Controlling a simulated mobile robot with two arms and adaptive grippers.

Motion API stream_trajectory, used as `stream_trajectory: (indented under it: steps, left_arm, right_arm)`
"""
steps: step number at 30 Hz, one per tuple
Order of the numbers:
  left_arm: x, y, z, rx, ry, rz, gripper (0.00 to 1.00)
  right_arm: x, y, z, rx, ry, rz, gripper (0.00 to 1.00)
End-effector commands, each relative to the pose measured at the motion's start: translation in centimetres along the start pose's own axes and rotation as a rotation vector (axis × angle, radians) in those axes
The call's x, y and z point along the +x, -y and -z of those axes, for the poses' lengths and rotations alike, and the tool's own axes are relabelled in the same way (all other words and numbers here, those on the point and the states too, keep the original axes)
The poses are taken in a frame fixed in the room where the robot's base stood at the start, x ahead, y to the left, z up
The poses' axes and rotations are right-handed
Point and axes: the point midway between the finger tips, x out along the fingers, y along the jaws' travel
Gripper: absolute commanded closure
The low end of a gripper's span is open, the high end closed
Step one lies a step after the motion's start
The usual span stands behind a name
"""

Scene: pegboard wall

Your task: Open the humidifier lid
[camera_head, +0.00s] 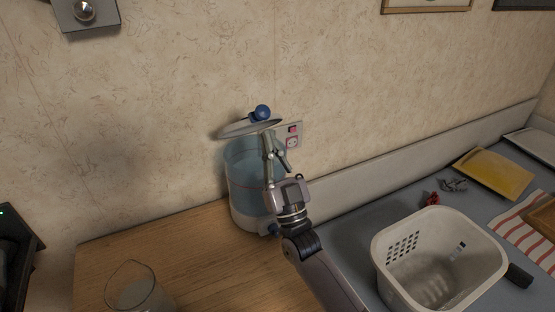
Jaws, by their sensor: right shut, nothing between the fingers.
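The humidifier (241,182) is a translucent blue tank on a pale base, standing on the wooden table near the wall. Its lid (236,131), a grey disc with a blue ball knob (262,112), is tilted and raised at its right side above the tank rim. My right gripper (276,143) is in front of the tank's right side, fingers pointing up, with its tips just under the lid's right edge. It is shut with nothing between the fingers. Whether the tips touch the lid is hard to tell. My left gripper is not in view.
A glass (136,290) stands at the table's front left. A white basket (437,255) is on the grey surface at right, with a yellow packet (494,172) and small red item (430,199) behind it. A wall socket (292,142) is behind the gripper.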

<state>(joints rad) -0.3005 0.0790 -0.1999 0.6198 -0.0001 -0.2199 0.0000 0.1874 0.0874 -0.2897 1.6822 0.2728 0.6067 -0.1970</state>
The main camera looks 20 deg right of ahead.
Motion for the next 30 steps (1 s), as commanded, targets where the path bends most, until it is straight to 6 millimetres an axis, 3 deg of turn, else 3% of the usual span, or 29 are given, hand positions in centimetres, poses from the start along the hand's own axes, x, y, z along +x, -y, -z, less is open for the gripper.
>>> stream_trajectory:
  steps: [6,20,26,30]
  left_arm:
    - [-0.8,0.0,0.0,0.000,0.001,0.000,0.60]
    - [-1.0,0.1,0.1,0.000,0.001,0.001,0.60]
    - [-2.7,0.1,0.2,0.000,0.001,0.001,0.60]
    - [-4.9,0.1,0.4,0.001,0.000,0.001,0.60]
  right_arm:
    - [1.9,0.1,0.0,0.000,0.001,0.001,1.00]
    - [2.1,0.0,0.0,0.001,0.005,0.000,1.00]
    - [3.1,0.0,0.5,0.001,0.039,0.000,1.00]
    - [4.4,0.0,0.8,0.001,0.094,0.000,1.00]
